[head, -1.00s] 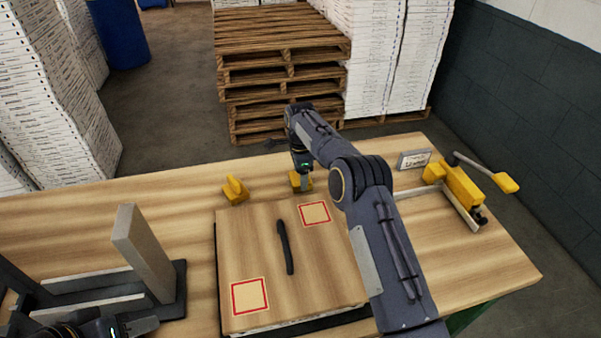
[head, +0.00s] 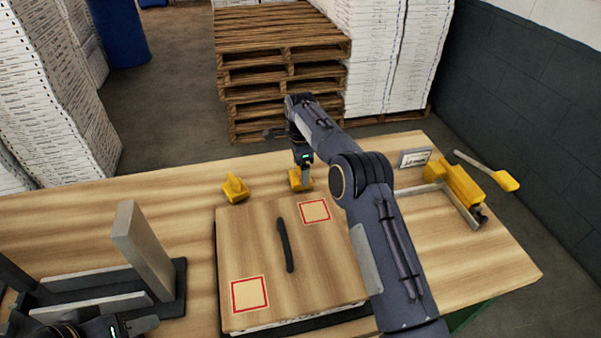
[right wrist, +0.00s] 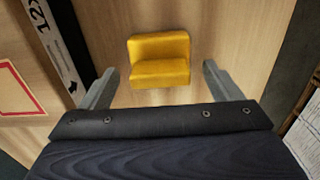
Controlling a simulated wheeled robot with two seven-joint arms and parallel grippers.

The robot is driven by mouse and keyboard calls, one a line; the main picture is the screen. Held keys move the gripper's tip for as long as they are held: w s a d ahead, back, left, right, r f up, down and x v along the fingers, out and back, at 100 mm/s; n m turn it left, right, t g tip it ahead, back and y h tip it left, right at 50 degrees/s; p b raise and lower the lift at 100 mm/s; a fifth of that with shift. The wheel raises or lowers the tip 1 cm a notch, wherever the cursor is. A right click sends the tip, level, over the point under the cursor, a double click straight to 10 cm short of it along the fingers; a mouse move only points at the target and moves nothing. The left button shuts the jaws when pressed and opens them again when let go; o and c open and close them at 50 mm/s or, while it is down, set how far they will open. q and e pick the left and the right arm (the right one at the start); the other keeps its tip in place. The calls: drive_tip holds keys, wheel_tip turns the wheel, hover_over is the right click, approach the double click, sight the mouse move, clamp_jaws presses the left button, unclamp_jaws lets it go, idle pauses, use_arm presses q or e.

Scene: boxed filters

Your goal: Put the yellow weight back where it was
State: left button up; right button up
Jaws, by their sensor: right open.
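Two yellow weights stand on the wooden table behind a flat wooden board (head: 265,235). The left weight (head: 235,190) stands alone. The right weight (head: 296,180) is just under my right gripper (head: 305,184). In the right wrist view, this yellow weight (right wrist: 160,65) rests on the wood, in line with the gap between the fingers of my right gripper (right wrist: 158,82). The fingers are spread with clear space on both sides of it. The board bears two red-outlined squares, both empty, and a black handle. My left gripper (head: 140,326) is partly visible at the bottom left; its jaw state is unclear.
A yellow toggle clamp (head: 462,187) and a small sign (head: 415,158) are at the table's right. A dark fixture with an upright grey plate (head: 143,250) stands at the left. Wooden pallets (head: 280,60) are beyond the table. The table left of the weights is clear.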

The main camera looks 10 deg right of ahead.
wheel_tip(320, 180, up, 10)
drive_tip(key=p, duration=0.2)
drive_tip(key=s+d+r+n+t+y, duration=0.15)
drive_tip(key=s+d+r+n, duration=0.25)
drive_tip(key=s+d+r, duration=0.65)
drive_tip(key=s+d+r+n+t+y, duration=0.15)
drive_tip(key=s+r+n, duration=0.3)
drive_tip(key=s, duration=0.65)
drive_tip(key=s+a+f+n+t, duration=0.1)
drive_tip(key=s+a+f+n, duration=0.1)
drive_tip(key=s, duration=0.6)
drive_tip(key=s+a+f+n+t, duration=0.1)
drive_tip(key=s+a+f+n, duration=0.1)
drive_tip(key=s, duration=0.6)
drive_tip(key=s+a+f+n, duration=0.2)
drive_tip(key=s+f+n, duration=0.1)
drive_tip(key=s+f, duration=0.2)
drive_tip(key=s, duration=0.2)
drive_tip(key=shift+s+t+y, duration=0.4)
drive_tip(key=shift+f+n, duration=0.2)
drive_tip(key=shift+n, duration=0.05)
